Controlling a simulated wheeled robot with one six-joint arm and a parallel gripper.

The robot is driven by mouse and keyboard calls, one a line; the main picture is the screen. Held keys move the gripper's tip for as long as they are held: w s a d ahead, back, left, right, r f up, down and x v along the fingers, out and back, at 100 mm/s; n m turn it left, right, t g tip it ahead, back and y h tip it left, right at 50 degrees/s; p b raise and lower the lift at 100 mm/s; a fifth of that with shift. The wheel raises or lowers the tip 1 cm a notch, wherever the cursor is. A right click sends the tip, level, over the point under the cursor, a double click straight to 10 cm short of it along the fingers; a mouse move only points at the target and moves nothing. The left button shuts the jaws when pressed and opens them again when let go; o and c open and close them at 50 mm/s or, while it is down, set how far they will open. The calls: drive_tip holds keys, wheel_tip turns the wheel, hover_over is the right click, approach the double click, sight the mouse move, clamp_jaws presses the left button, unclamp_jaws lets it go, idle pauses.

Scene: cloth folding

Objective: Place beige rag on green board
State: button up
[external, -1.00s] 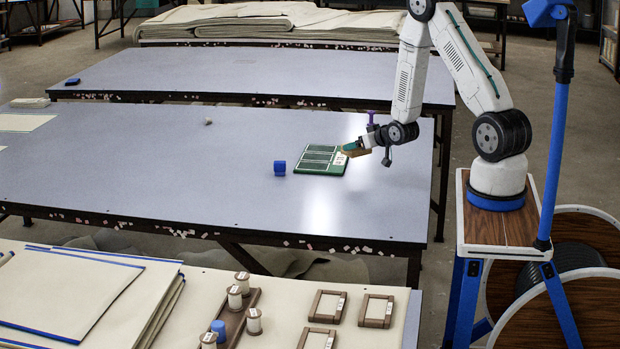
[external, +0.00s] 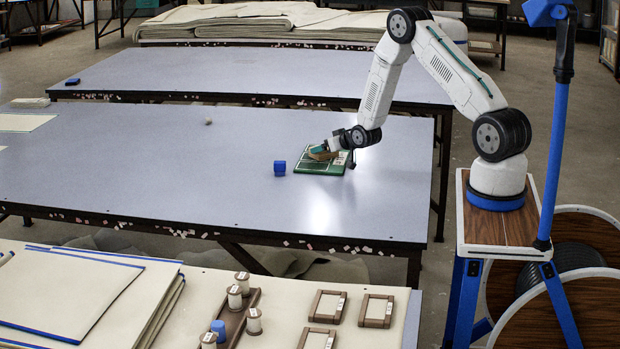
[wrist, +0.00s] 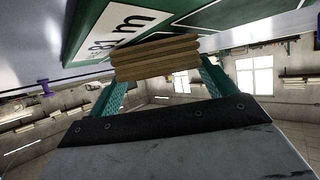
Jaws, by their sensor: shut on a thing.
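The green board (external: 331,167) lies flat on the grey table, right of its middle. My gripper (external: 319,152) is over the far left part of the board in the external view. The beige rag (wrist: 156,58), a folded brownish bundle with several layers, sits between the two green fingers in the wrist view, and my gripper is shut on it. The green board (wrist: 100,25) shows close beyond the rag in the wrist view, with a white label. I cannot tell whether the rag touches the board.
A small pale object (external: 208,121) lies farther left. A purple item (wrist: 47,88) shows at the left in the wrist view. The table's front right is clear.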

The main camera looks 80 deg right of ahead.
drive_tip(key=shift+f, duration=0.2)
drive_tip(key=o, duration=0.9)
drive_tip(key=shift+c, duration=0.2)
drive_tip(key=shift+s+a+r, duration=0.1)
drive_tip(key=shift+r, duration=0.1)
drive_tip(key=v, duration=1.1)
drive_tip(key=s+a+r+n+g+y, duration=0.1)
drive_tip(key=a+r+n+g+y, duration=0.15)
drive_tip(key=a+r, duration=0.8)
drive_tip(key=s+a+r+n+g+y, duration=0.1)
drive_tip(key=a+r+y, duration=0.2)
drive_tip(key=a+r, duration=0.7)
drive_tip(key=s+a+r+n+g+y, duration=0.1)
drive_tip(key=s+a+r+n+g, duration=0.1)
drive_tip(key=s+a, duration=0.8)
drive_tip(key=s+a+r+n+g+y, duration=0.1)
drive_tip(key=s+a+r+n+g, duration=0.1)
drive_tip(key=s+a, duration=0.9)
drive_tip(key=s+r+g, duration=0.1)
drive_tip(key=s+r, duration=0.1)
drive_tip(key=s, duration=0.3)
drive_tip(key=shift+s+r, duration=0.3)
drive_tip(key=shift+r, duration=0.05)
